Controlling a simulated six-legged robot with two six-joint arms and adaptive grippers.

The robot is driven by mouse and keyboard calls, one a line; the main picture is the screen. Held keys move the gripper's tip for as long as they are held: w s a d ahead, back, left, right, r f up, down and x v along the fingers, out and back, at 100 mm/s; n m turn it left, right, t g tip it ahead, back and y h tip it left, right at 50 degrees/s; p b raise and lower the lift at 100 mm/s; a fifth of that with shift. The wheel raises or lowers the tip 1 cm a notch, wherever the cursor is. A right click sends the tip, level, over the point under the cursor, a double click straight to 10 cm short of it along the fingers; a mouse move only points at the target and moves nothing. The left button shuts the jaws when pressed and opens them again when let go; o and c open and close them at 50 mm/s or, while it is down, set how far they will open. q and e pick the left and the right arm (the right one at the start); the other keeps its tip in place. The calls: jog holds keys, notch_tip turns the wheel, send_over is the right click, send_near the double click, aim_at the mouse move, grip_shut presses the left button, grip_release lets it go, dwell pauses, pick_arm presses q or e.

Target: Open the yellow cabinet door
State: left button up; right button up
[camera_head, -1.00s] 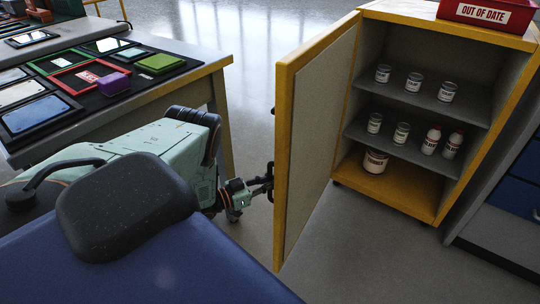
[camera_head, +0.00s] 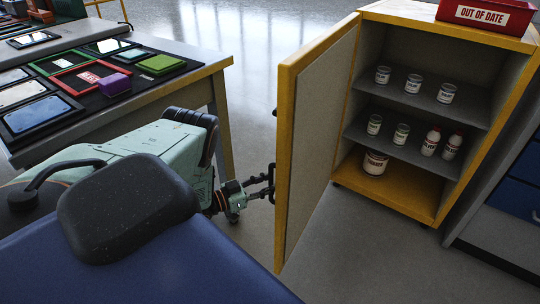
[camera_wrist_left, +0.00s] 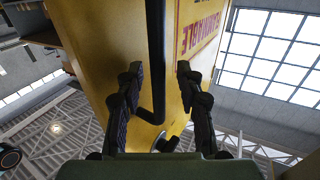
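The yellow cabinet (camera_head: 408,195) stands at the right with its door (camera_head: 318,140) swung wide open toward the left. The door's pale inner face and yellow edge show in the head view. In the left wrist view, the door's yellow outer face (camera_wrist_left: 110,45) carries red lettering and a black bar handle (camera_wrist_left: 155,70). My left gripper (camera_head: 268,184) is at the outer side of the door. In the left wrist view, its two fingers (camera_wrist_left: 160,80) are spread, with the handle between them and visible gaps on both sides. My right gripper is not in view.
Small cans and bottles (camera_head: 402,132) stand on the cabinet shelves, with a larger tub (camera_head: 375,162) at the bottom. A red bin (camera_head: 487,14) sits on top. A table (camera_head: 150,92) with trays is at the left. Floor is clear below the door.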

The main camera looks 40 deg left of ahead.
pick_arm(q)
jog(key=v, duration=1.1)
jog(key=shift+f, duration=0.1)
